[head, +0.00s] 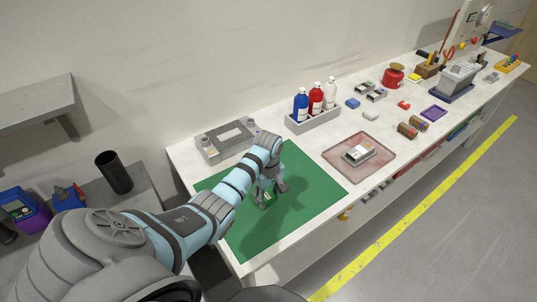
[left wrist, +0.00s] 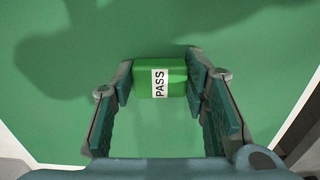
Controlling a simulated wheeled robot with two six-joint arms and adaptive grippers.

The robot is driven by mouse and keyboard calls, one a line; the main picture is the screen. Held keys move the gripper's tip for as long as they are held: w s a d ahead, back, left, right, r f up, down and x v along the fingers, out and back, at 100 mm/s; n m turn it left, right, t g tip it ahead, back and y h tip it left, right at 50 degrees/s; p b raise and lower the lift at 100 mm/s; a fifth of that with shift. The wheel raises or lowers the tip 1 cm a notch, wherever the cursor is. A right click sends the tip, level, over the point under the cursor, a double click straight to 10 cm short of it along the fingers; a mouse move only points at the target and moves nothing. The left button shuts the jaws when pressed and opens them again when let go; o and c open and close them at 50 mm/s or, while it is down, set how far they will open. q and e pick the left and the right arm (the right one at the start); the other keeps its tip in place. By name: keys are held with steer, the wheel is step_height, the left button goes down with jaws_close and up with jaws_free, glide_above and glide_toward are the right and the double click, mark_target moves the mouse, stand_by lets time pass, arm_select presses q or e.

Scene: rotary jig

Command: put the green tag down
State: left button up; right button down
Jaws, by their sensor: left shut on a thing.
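The green tag (left wrist: 175,78) is a small green block with a white label reading PASS. In the left wrist view it lies between the two fingers of my left gripper (left wrist: 160,88), with a finger at each end. In the head view my left gripper (head: 267,197) points down over the green mat (head: 309,195), and the tag shows only as a small green and white patch at the fingertips. I cannot tell whether the tag touches the mat. My right gripper is in neither view.
A grey jig (head: 227,140) stands behind the mat. A grey rack (head: 313,121) with blue, red and white bottles is at the back. A reddish tray (head: 378,150) holding a small device lies right of the mat. The mat around the gripper is bare.

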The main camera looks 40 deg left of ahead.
mark_target(268, 197)
arm_select(q)
steer(key=o, duration=1.1)
step_height(268, 197, up, 12)
steer(key=shift+r+p, duration=0.25)
steer(key=shift+p, duration=0.95)
